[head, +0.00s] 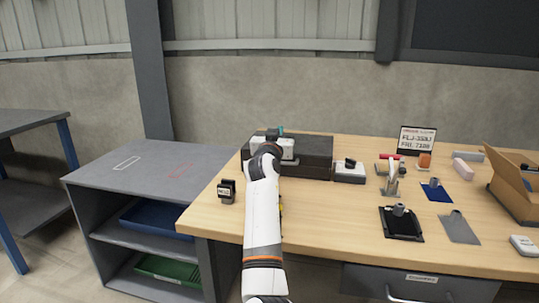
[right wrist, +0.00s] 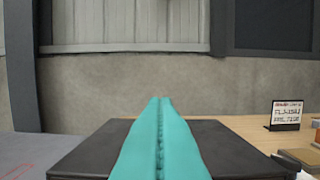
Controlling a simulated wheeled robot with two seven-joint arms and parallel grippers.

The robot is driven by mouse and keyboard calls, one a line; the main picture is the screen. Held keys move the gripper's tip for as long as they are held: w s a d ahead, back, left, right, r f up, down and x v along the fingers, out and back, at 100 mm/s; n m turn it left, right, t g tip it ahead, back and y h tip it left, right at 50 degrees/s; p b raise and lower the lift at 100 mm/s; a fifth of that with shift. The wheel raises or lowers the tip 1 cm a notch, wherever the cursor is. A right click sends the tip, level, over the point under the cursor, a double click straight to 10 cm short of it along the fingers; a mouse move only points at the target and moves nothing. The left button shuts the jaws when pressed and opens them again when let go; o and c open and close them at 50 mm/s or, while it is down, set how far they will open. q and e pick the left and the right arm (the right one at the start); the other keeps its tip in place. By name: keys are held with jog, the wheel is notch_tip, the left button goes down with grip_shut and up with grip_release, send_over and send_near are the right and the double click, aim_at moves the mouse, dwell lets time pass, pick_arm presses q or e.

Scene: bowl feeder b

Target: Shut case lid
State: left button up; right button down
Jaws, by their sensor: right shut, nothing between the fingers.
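The dark case (head: 315,147) stands at the back left of the wooden table. Its lid looks flat and level, with no raised panel showing. My right arm crosses in front and hides the case's left part. Whether the fingers touch the lid cannot be told. My left gripper is not in view.
A small black block (head: 227,192) stands left of my arm. A white device (head: 349,172) is right of the case. A sign (head: 416,140), blue pad (head: 436,192), black tray (head: 401,228) and open cardboard box (head: 515,190) lie further right. A grey shelf (head: 130,165) adjoins the table's left.

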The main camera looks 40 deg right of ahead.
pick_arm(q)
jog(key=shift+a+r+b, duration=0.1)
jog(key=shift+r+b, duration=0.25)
pick_arm(e)
jog(key=s+a+f, duration=0.4)
jog(key=s+a, duration=0.1)
jog(key=a, duration=0.1)
jog(key=shift+s+a+f, duration=0.2)
jog(key=shift+s+a, duration=0.1)
jog(key=shift+a, duration=0.1)
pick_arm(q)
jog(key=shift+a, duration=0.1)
